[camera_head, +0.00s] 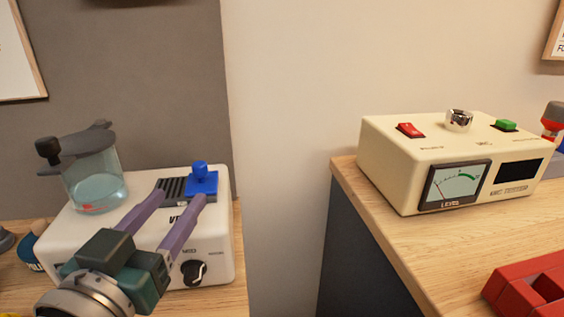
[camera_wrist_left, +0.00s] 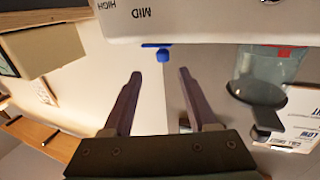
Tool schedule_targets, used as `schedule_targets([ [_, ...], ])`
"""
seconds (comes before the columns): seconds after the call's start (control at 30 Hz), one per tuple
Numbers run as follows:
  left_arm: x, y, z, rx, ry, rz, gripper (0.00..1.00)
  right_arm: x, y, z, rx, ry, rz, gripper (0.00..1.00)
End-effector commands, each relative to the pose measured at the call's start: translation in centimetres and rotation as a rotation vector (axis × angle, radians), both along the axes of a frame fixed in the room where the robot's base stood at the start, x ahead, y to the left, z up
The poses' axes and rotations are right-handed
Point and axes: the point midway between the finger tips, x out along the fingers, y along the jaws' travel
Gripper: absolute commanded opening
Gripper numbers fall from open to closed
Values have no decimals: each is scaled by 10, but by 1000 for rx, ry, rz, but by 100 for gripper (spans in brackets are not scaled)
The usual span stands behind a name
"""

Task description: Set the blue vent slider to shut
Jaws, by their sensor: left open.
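The blue vent slider (camera_head: 202,184), a flat plate with an upright knob, sits at the right end of a dark slatted vent (camera_head: 172,186) on top of a white appliance (camera_head: 222,240). A label starting with "V" below it is partly hidden by a finger. My left gripper (camera_head: 181,193) is open and empty. Its purple fingers reach over the appliance, with the right fingertip just in front of the slider in the picture; contact cannot be told. In the left wrist view the blue knob (camera_wrist_left: 163,55) shows beyond and between the open fingertips (camera_wrist_left: 159,73). My right gripper is out of view.
A clear jar (camera_head: 95,182) with a dark lid stands on the appliance's left side. A black knob (camera_head: 193,272) is on its front. A cream meter box (camera_head: 385,158) and a red object (camera_head: 515,293) stand on the wooden counter (camera_head: 440,245) at right, across a gap.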

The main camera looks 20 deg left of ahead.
Motion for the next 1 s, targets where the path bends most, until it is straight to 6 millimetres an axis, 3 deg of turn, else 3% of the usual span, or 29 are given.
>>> schedule_targets([
  [0.17,16,9,-1,4,-3,22,58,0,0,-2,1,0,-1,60],
  [0.4,61,19,-1,3,-5,20,58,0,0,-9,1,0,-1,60],
  [0.6,87,25,-1,3,-3,18,58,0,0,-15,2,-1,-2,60],
  [1.0,95,27,0,2,-1,17,58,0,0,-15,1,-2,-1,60],
])
